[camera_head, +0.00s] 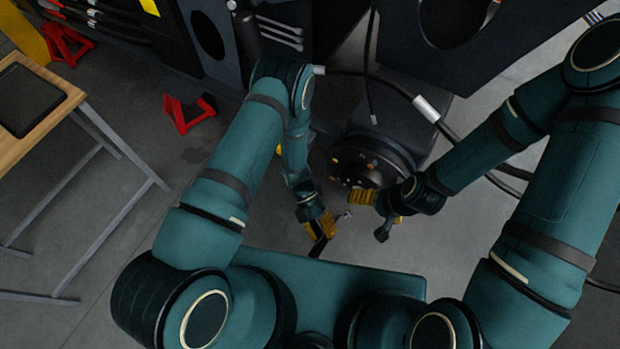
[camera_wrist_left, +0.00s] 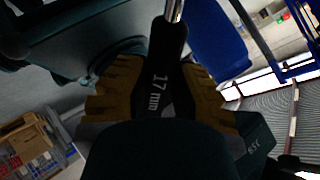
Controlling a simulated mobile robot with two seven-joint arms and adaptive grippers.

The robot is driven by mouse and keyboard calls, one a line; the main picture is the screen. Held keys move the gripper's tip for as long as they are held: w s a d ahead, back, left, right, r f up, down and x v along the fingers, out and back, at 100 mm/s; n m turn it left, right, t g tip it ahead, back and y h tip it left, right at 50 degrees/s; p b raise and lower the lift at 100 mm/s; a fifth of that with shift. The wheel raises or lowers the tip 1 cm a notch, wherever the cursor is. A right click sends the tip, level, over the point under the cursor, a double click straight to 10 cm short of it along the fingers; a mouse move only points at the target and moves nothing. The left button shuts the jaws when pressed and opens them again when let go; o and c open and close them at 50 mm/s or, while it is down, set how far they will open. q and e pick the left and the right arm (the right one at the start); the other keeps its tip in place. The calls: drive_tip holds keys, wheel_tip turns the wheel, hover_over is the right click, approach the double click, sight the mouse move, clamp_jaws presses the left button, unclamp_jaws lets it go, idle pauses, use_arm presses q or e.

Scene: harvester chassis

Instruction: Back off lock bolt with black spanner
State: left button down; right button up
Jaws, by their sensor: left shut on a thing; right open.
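My left gripper (camera_head: 320,226) is low in front of the wheel hub (camera_head: 368,160), shut on the black spanner (camera_head: 318,247). In the left wrist view the spanner (camera_wrist_left: 160,85) shows "17 mm" on its handle, between the two yellow-brown finger pads of the left gripper (camera_wrist_left: 160,100). A small metallic end (camera_head: 345,214) shows just right of the left gripper in the head view. My right gripper (camera_head: 376,206) is open, at the lower front of the hub, right of the left gripper. I cannot make out the lock bolt; whether the spanner touches it cannot be told.
A wooden-topped table (camera_head: 50,115) with a dark tray stands at the left. Red stands (camera_head: 188,113) are on the floor. The dark chassis (camera_head: 490,60) overhangs above the hub, and a cable (camera_head: 385,82) passes nearby.

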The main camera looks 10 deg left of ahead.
use_arm(q)
drive_tip(key=w+n+t+h, duration=0.1)
drive_tip(key=n+t+h, duration=0.1)
drive_tip(key=w+d+n+t+h, duration=0.1)
drive_tip(key=n+t+h, duration=0.1)
drive_tip(key=n, duration=0.1)
drive_tip(key=w+d+n+t+h, duration=0.1)
drive_tip(key=w+n+t+h, duration=0.1)
drive_tip(key=n, duration=0.1)
drive_tip(key=shift+f+h+b, duration=0.15)
drive_tip(key=shift+h+b, duration=0.15)
drive_tip(key=shift+b, duration=0.1)
drive_tip(key=w+a+f+n+t+y+b, duration=0.1)
drive_tip(key=w+a+n+t+y, duration=0.2)
drive_tip(key=w+n+t, duration=0.4)
drive_tip(key=w+a+f+n+t+y+b, duration=0.1)
drive_tip(key=w+a+n+t, duration=0.5)
drive_tip(key=t, duration=0.6)
drive_tip(key=shift+w+f+n+t+y, duration=0.4)
drive_tip(key=shift+w+f+n+y, duration=0.2)
drive_tip(key=shift+n+y, duration=0.5)
drive_tip(key=b+x, duration=0.1)
drive_tip(key=x, duration=0.3)
drive_tip(key=shift+w+f+b, duration=0.1)
drive_tip(key=shift+w+b, duration=0.15)
drive_tip(key=shift+b, duration=0.15)
drive_tip(key=shift+w, duration=0.15)
